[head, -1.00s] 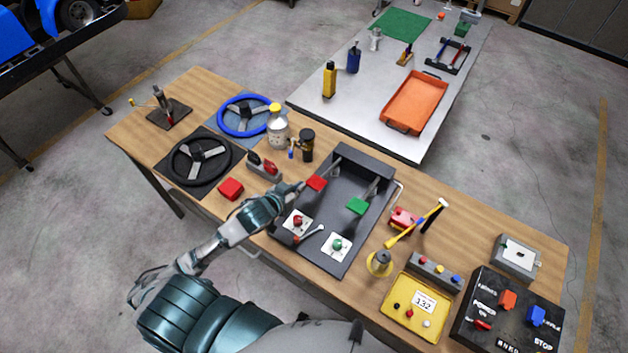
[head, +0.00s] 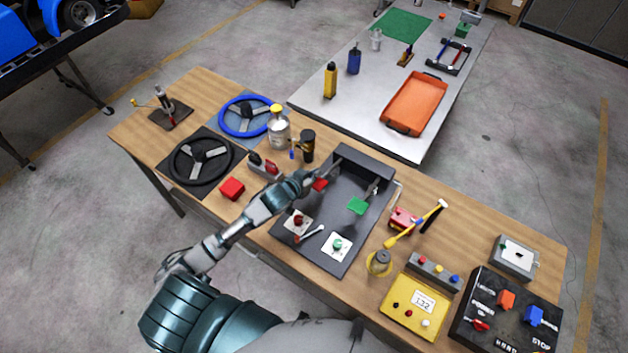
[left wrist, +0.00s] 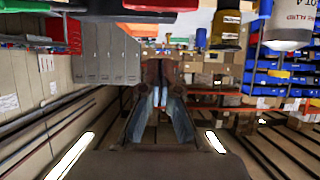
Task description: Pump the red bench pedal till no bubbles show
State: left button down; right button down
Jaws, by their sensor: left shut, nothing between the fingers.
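The red bench pedal (head: 321,185) sits in the dark pedal box (head: 345,216), beside a green pedal (head: 358,206). My left gripper (head: 310,177) reaches in from the left and is shut and empty. Its tip is right at the red pedal and overlaps its left side. I cannot tell whether it touches the pedal. In the left wrist view the closed fingers (left wrist: 158,98) show with nothing between them. No bubbles can be made out at this size. My right gripper is not in view.
A red block (head: 232,188), a bottle with a yellow cap (head: 279,132) and a black canister (head: 307,146) stand near my left arm. Red and green knobs sit at the box's front. A yellow meter (head: 410,307) and a yellow-handled hammer (head: 415,224) lie to the right.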

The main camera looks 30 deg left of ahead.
aim_at(315, 185)
pick_arm(q)
jog(key=f, duration=0.3)
jog(key=shift+w+d+f, duration=0.2)
jog(key=shift+s+f+p, duration=0.25)
jog(key=shift+f+p, duration=0.05)
jog(key=shift+f, duration=0.2)
jog(key=shift+w, duration=0.1)
jog(key=f+t+b, duration=0.1)
jog(key=b, duration=0.1)
jog(key=s+f+t+b, duration=0.1)
jog(key=f+b, duration=0.1)
jog(key=b, duration=0.1)
jog(key=f+t+b, duration=0.1)
jog(key=b, duration=0.2)
jog(key=shift+s+a+f+h, duration=0.1)
jog(key=shift+s+f+h, duration=0.1)
jog(key=shift+f+h, duration=0.15)
jog(key=shift+s+f, duration=0.1)
jog(key=shift+f, duration=0.15)
